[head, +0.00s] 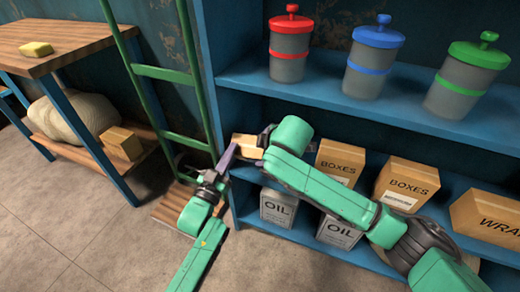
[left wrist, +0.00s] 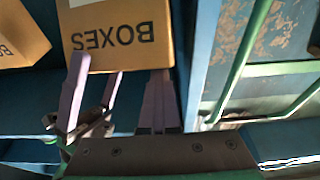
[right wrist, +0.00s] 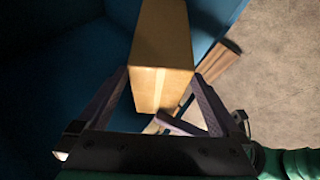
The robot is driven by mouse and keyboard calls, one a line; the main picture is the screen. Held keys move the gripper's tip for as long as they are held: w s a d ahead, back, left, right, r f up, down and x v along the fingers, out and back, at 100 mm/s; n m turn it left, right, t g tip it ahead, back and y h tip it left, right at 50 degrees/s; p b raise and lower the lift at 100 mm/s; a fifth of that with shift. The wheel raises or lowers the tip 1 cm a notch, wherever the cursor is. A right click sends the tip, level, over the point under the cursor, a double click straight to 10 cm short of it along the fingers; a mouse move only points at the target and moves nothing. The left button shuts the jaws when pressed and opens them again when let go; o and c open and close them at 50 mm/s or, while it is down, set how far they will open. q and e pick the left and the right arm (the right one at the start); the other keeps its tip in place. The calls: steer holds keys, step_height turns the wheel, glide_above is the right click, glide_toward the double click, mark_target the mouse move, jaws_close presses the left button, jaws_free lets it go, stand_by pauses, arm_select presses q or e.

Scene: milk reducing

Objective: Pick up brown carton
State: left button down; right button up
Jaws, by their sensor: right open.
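A brown carton (head: 248,147) sits at the left end of the lower blue shelf, partly hidden by my right gripper. In the left wrist view a brown carton (left wrist: 112,35) marked BOXES appears upside down, just beyond the fingers. My left gripper (head: 226,162) is low at the shelf's left end; its purple fingers (left wrist: 116,100) are apart with nothing between them. My right gripper (head: 258,138) is beside the carton. In the right wrist view its fingers (right wrist: 160,102) are spread on either side of a taped carton (right wrist: 164,55); contact cannot be told.
Other cartons (head: 405,185) stand farther right on the shelf. Oil cans (head: 279,208) are below, and red, blue and green lidded jars above. A green hand truck (head: 165,73) stands left of the shelf. A wooden table (head: 75,35) is at far left.

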steer(key=x, duration=0.5)
steer(key=shift+f, duration=0.1)
arm_select(q)
steer(key=shift+f, duration=0.6)
arm_select(e)
jaws_close()
arm_select(q)
steer(key=shift+r, duration=0.5)
steer(key=shift+w+r, duration=0.15)
arm_select(e)
steer(key=shift+f, duration=0.2)
